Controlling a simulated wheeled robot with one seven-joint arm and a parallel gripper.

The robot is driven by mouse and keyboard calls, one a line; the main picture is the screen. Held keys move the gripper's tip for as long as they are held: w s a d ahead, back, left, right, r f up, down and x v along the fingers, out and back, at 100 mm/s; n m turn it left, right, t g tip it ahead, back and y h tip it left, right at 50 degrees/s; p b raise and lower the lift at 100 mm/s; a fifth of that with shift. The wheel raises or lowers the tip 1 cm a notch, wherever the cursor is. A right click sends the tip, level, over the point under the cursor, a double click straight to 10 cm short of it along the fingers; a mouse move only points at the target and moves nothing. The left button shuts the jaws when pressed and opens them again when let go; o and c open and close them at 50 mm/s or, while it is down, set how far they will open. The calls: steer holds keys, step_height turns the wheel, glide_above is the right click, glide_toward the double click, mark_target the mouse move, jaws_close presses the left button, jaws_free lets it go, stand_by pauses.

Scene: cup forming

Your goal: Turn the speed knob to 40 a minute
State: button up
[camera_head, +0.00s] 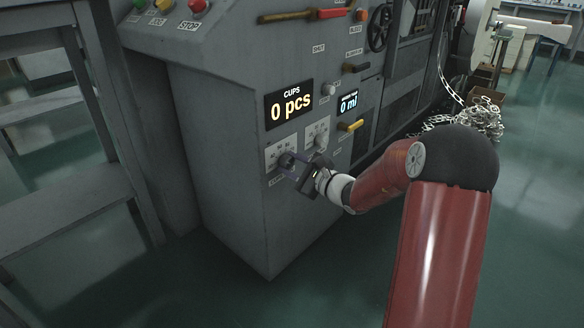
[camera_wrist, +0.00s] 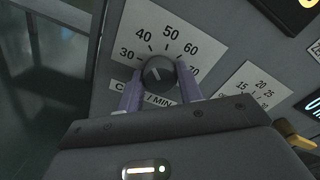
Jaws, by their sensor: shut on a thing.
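The dark round speed knob (camera_wrist: 158,73) sits on a white dial plate (camera_wrist: 158,40) marked 30, 40, 50, 60 and upward, with a partly hidden "/ MIN" label below. A short light mark on the knob slants to the upper left, toward the 30 and 40 side; I cannot tell the exact value. My gripper (camera_wrist: 160,84) is shut on the knob, one purple finger on each side. In the head view the knob (camera_head: 286,160) is at the front of the grey cabinet, with my gripper (camera_head: 291,166) reaching it from the right.
A second dial (camera_head: 318,135), marked 15, 20, 25, is just right of the knob. A yellow lever (camera_head: 350,126) sticks out further right. Above are displays reading "0 pcs" (camera_head: 290,105) and "0 ml" (camera_head: 348,103). The floor in front is clear.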

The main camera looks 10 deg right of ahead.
steer(key=o, duration=1)
steer(key=v, duration=0.8)
steer(key=shift+p, duration=0.35)
steer(key=shift+w, duration=0.1)
